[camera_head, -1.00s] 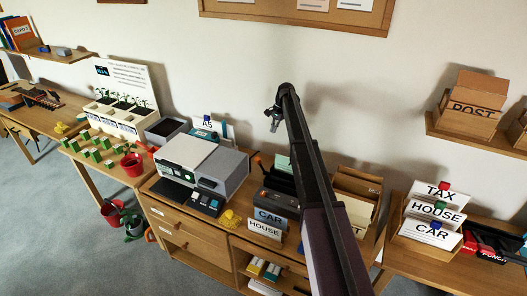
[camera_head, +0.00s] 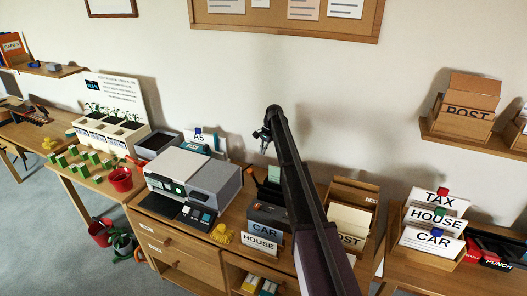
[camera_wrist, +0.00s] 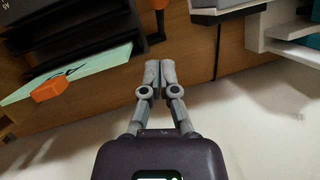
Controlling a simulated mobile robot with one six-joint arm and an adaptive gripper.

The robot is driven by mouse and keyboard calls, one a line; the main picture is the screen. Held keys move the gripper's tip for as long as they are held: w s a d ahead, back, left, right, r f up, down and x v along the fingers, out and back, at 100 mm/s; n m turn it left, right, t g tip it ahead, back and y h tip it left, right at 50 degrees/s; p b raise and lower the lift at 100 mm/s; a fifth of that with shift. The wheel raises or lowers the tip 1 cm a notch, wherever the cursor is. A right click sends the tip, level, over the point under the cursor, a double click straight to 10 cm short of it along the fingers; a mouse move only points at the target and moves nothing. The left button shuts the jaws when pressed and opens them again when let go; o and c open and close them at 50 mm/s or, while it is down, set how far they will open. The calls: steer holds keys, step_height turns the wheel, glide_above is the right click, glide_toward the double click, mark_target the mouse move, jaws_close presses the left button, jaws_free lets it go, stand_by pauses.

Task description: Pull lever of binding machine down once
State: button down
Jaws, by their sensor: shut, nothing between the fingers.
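The binding machine (camera_head: 268,214) is a dark, low unit on the wooden desk, behind the CAR and HOUSE cards. A pale green sheet (camera_head: 274,174) stands at its back, and my arm crosses in front of its right part. In the wrist view, an orange handle end (camera_wrist: 48,90), apparently the lever's, lies left of my gripper beside the pale green sheet (camera_wrist: 75,75). My gripper (camera_head: 264,140) is above and behind the machine, near the wall. In the wrist view my gripper (camera_wrist: 160,70) has its fingers together, empty and apart from the handle.
A grey and white printer (camera_head: 195,178) stands left of the machine, with a yellow object (camera_head: 221,233) nearby. A wooden file box (camera_head: 352,195) stands close on the right. The wall lies behind; the air above the desk is free.

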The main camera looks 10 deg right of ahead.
steer(key=s+a+f+b, duration=0.2)
steer(key=a+f+b, duration=0.2)
steer(key=f+b, duration=0.1)
steer(key=shift+s+f, duration=0.35)
stand_by(0.4)
